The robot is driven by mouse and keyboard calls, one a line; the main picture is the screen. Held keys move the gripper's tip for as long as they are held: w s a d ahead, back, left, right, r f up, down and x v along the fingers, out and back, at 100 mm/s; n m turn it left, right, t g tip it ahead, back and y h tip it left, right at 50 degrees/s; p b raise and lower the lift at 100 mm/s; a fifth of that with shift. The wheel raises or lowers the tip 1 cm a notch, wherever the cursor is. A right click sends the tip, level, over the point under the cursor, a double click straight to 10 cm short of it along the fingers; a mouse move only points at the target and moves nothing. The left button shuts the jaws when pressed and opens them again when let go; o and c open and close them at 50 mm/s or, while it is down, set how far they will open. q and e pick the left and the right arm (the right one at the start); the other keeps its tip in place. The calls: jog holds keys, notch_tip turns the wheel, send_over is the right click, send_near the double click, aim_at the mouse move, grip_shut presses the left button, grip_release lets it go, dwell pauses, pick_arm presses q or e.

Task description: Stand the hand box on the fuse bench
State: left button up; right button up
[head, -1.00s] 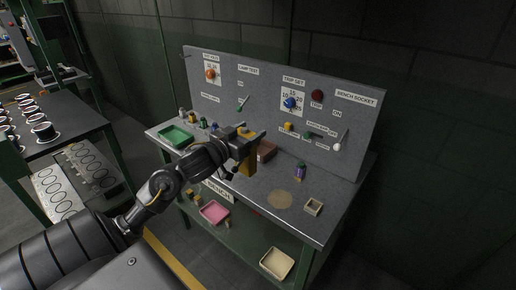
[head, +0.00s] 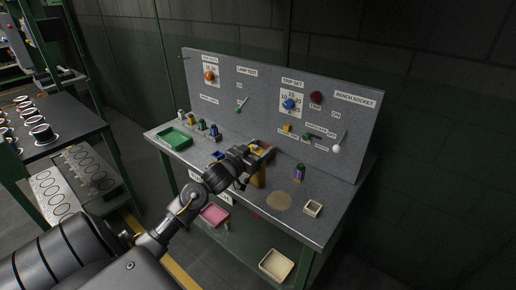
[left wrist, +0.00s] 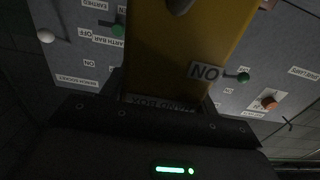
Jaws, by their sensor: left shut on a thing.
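The hand box (head: 259,178) is a yellow upright block over the middle of the fuse bench (head: 243,199). My left gripper (head: 262,154) is shut on its upper part. I cannot tell whether its bottom touches the bench top. In the left wrist view the yellow box (left wrist: 180,45) fills the middle between the fingers, with an upside-down label at its near edge. The fuse bench has a grey top and a tall grey back panel with labelled switches and knobs. My right gripper is not in view.
A green tray (head: 174,138) and several small coloured-top pieces stand at the left of the bench. A purple-and-green cylinder (head: 299,173), a tan round patch (head: 279,201) and a small beige open box (head: 313,208) are to the right. The front right bench top is mostly clear.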

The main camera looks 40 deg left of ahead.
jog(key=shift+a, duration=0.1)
pick_arm(q)
jog(key=o, duration=1.5)
jog(key=shift+c, duration=0.2)
jog(key=shift+s, duration=0.1)
jog(key=s+b, duration=0.1)
jog(key=s, duration=1.1)
jog(key=shift+d, duration=0.15)
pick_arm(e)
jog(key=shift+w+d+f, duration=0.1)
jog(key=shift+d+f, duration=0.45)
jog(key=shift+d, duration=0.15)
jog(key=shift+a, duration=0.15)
